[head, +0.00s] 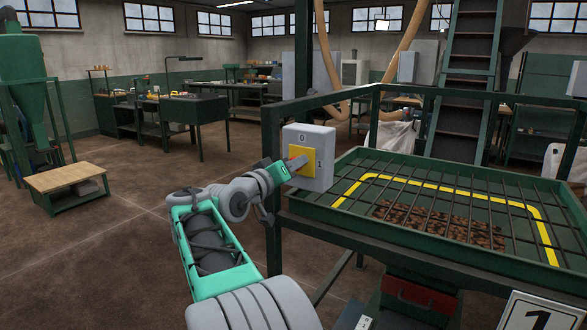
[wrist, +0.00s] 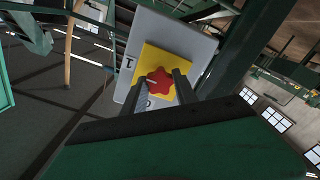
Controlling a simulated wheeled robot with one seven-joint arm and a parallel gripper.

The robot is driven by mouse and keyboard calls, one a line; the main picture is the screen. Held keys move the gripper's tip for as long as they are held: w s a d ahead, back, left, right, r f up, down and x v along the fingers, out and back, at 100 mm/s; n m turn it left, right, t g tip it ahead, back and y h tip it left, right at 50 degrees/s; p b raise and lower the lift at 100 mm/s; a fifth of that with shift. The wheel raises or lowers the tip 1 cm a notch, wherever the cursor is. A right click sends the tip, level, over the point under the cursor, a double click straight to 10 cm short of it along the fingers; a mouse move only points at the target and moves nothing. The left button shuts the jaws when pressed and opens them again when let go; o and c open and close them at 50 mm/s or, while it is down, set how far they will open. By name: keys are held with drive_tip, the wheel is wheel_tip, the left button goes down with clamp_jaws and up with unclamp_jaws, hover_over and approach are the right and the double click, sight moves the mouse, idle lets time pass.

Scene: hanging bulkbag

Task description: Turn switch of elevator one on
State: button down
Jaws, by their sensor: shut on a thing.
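A grey switch box (head: 322,143) with a yellow plate (head: 301,158) is mounted on the green frame; "0" is printed at the top and "1" at the right. In the wrist view, the box (wrist: 190,42) and yellow plate (wrist: 152,57) are seen close up, with a red star-shaped knob (wrist: 159,80) bearing a white mark. The mark points towards the left side there; its exact setting is hard to tell. My gripper (head: 295,163) reaches the plate from the left. In the wrist view, its fingers (wrist: 160,88) lie on both sides of the knob, shut on it.
A green hopper with a bar grid (head: 440,205) and a yellow line stands right of the switch, with brown material under the bars. A low wooden-topped table (head: 65,176) stands left; open floor lies between.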

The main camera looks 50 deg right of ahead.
drive_tip(key=c, duration=1)
unclamp_jaws()
drive_tip(key=shift+o, duration=0.2)
drive_tip(key=shift+a, duration=0.1)
drive_tip(key=a, duration=0.7)
drive_tip(key=shift+s+a, duration=0.3)
drive_tip(key=shift+s, duration=0.05)
